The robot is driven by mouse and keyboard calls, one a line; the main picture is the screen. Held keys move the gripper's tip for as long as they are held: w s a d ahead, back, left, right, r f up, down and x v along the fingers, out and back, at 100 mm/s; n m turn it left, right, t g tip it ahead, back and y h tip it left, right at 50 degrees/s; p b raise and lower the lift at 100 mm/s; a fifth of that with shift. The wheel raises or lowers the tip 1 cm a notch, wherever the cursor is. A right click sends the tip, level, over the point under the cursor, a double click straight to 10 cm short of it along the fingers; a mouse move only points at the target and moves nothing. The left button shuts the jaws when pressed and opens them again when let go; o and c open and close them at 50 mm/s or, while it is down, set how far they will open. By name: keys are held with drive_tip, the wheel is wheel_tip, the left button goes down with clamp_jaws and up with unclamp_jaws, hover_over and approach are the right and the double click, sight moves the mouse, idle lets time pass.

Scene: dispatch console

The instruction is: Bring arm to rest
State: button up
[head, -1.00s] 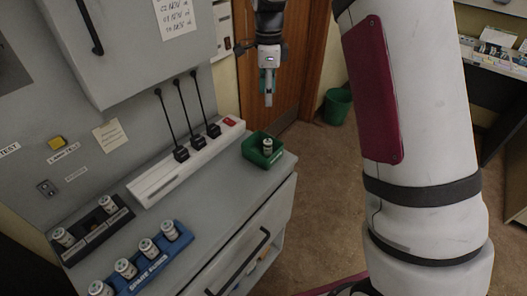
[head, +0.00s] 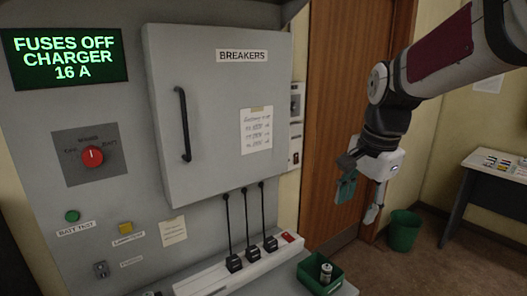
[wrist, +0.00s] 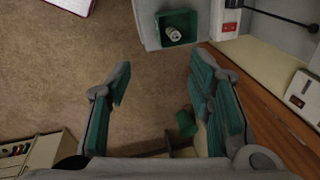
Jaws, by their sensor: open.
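My gripper (head: 360,200) hangs in front of the wooden door, to the right of the console, with its fingers pointing down. Its fingers are apart and nothing is between them. In the wrist view my gripper (wrist: 160,105) shows two spread green-padded fingers over bare brown floor. My arm comes in from the upper right of the head view and is bent at the wrist.
A green tray (head: 307,284) with a fuse (head: 326,272) stands at the console's right end, beside a white strip (head: 222,281) with black plugs. The breaker cabinet (head: 220,110) is shut. A green bin (head: 404,232) and a side table (head: 500,185) stand right. Floor between is clear.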

drive_tip(key=s+n+t, duration=0.3)
drive_tip(key=s+n, duration=0.9)
drive_tip(key=s, duration=0.7)
drive_tip(key=shift+s+b, duration=0.35)
drive_tip(key=shift+b, duration=0.1)
drive_tip(key=shift+r, duration=0.15)
